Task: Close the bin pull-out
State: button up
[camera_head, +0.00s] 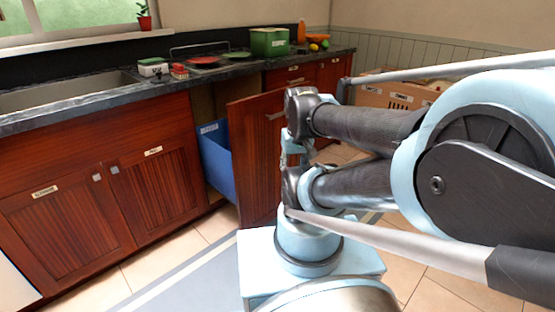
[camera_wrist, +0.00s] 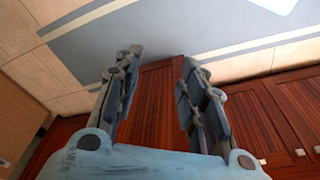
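The bin pull-out stands open. Its red-brown wooden front (camera_head: 256,155) is well out from the cabinet row, and a blue bin (camera_head: 217,160) shows in the gap behind it. In the wrist view the wooden front (camera_wrist: 157,105) appears between and beyond my fingers. My gripper (camera_wrist: 160,62) is open, its two fingers wide apart with nothing between them that I can see held. In the head view my arm links cover the right edge of the front and most of the gripper. I cannot tell whether the gripper touches the front.
Closed cabinet doors (camera_head: 105,190) stand left of the pull-out, under a dark counter (camera_head: 90,107) with a sink. Tiled floor with a grey-blue mat (camera_head: 195,275) lies in front. A crate (camera_head: 398,95) stands at the back right.

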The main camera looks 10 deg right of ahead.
jog(key=shift+s+r, duration=0.35)
jog(key=c, duration=0.4)
jog(key=w+r+m, duration=0.1)
jog(key=w+m, duration=0.1)
jog(key=w, duration=0.1)
jog(key=w+r+m+y, duration=0.1)
jog(key=w+m, duration=0.1)
jog(key=w, duration=0.1)
jog(key=w+r+m, duration=0.2)
jog(key=w+m, duration=0.1)
jog(key=shift+a+t+y, duration=0.15)
jog(key=shift+t+y, duration=0.15)
grip_shut()
jog(key=w+d+m+t+y, duration=0.1)
jog(key=w+d+m, duration=0.2)
jog(key=w+m, duration=0.3)
jog(key=w+d+r+m+t+y, duration=0.1)
jog(key=w+d+m, duration=0.3)
jog(key=w, duration=0.4)
jog(key=w+d+m+t+y, duration=0.1)
jog(key=w+d+m, duration=0.2)
jog(key=w+m, duration=0.3)
jog(key=w+d+f+m+t, duration=0.2)
jog(key=w+d+f+m, duration=0.3)
jog(key=w+d, duration=0.5)
jog(key=w+a+f+m, duration=0.1)
jog(key=w+a+f, duration=0.5)
jog(key=w, duration=0.3)
jog(key=shift+a, duration=0.2)
